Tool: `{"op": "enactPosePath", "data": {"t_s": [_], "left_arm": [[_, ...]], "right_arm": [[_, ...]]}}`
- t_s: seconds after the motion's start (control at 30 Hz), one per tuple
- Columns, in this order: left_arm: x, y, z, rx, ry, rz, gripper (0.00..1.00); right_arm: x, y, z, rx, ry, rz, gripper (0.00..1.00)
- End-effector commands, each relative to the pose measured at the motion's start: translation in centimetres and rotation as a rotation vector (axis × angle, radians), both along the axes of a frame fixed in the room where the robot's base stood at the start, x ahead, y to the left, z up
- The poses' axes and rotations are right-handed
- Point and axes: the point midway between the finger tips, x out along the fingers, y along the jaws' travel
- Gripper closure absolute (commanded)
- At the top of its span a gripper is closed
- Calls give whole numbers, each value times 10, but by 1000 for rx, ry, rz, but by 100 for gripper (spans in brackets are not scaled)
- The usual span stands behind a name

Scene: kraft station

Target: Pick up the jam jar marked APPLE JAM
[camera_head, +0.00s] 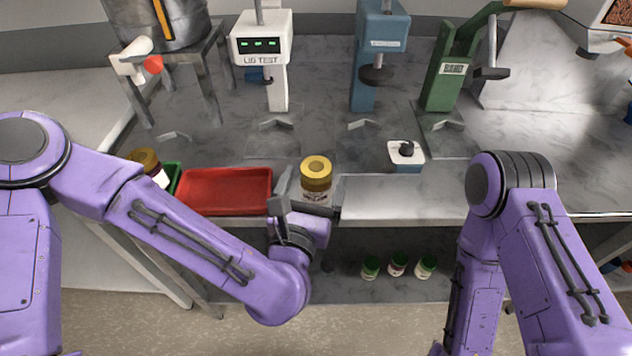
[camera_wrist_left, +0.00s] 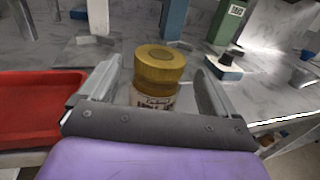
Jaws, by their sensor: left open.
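A jam jar (camera_head: 316,179) with a gold lid and a pale label stands upright near the front edge of the metal table. In the left wrist view the jar (camera_wrist_left: 158,78) sits between the two fingers of my left gripper (camera_wrist_left: 152,92). The fingers are open, one on each side, with gaps to the jar. The label's wording is too small to read. In the head view my left gripper (camera_head: 309,196) is at the jar from the front. My right arm is at the right of the head view, and its gripper is not visible.
A red tray (camera_head: 226,207) lies left of the jar, with another gold-lidded jar (camera_head: 145,158) beyond it. A small white-topped block (camera_head: 406,157) is to the right. Testing stands rise behind. Several small green-lidded jars (camera_head: 397,262) stand on the lower shelf.

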Motion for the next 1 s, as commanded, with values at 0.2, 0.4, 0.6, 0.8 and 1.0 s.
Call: {"op": "enactPosePath", "data": {"t_s": [0.2, 0.4, 0.6, 0.8, 1.0], "left_arm": [[27, -5, 2, 1, 1, 2, 9], [28, -6, 1, 2, 0, 1, 9], [28, -6, 1, 2, 0, 1, 74], [28, -6, 2, 1, -1, 1, 87], [28, -6, 12, 0, -2, 2, 87]], "right_arm": [[0, 0, 15, 0, 0, 0, 57], [0, 0, 14, 0, 0, 0, 57], [0, 0, 13, 0, 0, 0, 57], [0, 0, 14, 0, 0, 0, 57], [0, 0, 14, 0, 0, 0, 57]]}}
